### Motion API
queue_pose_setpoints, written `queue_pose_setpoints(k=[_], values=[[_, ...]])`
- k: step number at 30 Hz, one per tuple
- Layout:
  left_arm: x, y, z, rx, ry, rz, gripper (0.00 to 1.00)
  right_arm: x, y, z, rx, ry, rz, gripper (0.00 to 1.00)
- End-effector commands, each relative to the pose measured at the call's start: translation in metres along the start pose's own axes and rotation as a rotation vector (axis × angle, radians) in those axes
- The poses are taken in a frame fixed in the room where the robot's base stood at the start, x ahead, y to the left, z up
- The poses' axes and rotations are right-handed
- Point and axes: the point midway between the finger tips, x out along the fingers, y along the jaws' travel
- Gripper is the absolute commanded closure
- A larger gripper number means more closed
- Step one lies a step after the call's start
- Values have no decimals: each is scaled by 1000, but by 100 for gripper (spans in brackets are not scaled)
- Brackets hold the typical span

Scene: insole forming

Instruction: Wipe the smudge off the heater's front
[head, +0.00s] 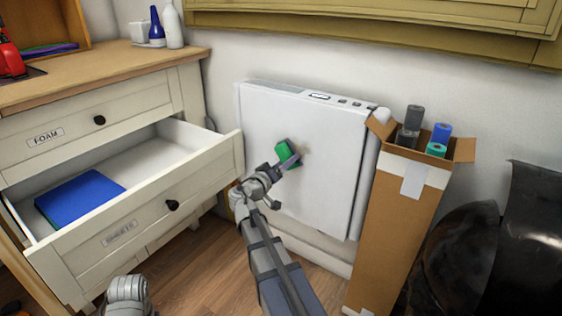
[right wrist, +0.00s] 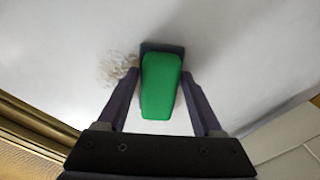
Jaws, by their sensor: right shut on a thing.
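The heater (head: 305,195) is a white upright panel standing against the wall in the middle of the head view. My right gripper (head: 290,162) is at its front, shut on a green block with a dark end (head: 283,150). In the right wrist view the green block (right wrist: 162,88) sits between the two fingers, its dark end close to or touching the white surface; I cannot tell which. A brownish smudge (right wrist: 117,70) shows just left of the block there. In the head view it is faint and partly hidden. My left gripper's fingers are not in view.
An open drawer (head: 130,212) with a blue sheet (head: 80,200) juts out left of the heater. A tall cardboard box (head: 400,235) with several rolls stands close at the heater's right. A dark, shiny object (head: 455,260) stands farther right.

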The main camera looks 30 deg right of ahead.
Motion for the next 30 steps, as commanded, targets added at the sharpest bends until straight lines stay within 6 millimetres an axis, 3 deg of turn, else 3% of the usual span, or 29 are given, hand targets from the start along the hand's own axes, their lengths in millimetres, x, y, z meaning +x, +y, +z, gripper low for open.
queue_pose_setpoints(k=[24, 30], values=[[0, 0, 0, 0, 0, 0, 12, 1, 40, 30, 0, -9, 12, 77], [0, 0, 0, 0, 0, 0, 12, 1, 42, 31, 0, -8, 11, 77]])
